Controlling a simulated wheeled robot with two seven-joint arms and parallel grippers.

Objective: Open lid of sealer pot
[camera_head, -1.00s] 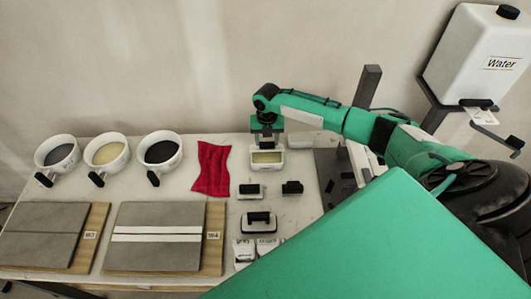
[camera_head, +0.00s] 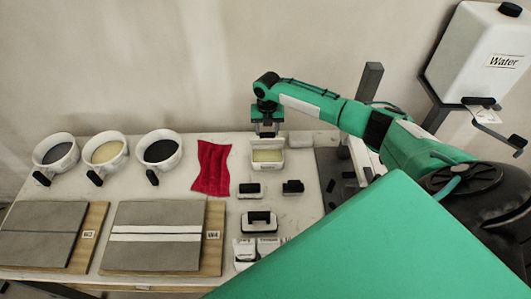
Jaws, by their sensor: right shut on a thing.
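The sealer pot (camera_head: 267,169) is a small white rectangular tub near the back right of the table. Its top is open and yellowish contents show inside. My right gripper (camera_head: 267,132) is just above and behind the pot's back edge, pointing down. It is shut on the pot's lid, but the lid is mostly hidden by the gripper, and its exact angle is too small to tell. My left gripper is not in view.
A white block (camera_head: 300,139) lies right of the gripper. A red cloth (camera_head: 213,168) lies left of the pot. Black-handled tools (camera_head: 249,190) stand in front. Three white cups (camera_head: 161,150) and tile boards (camera_head: 158,258) fill the left. A water tank (camera_head: 488,55) is at upper right.

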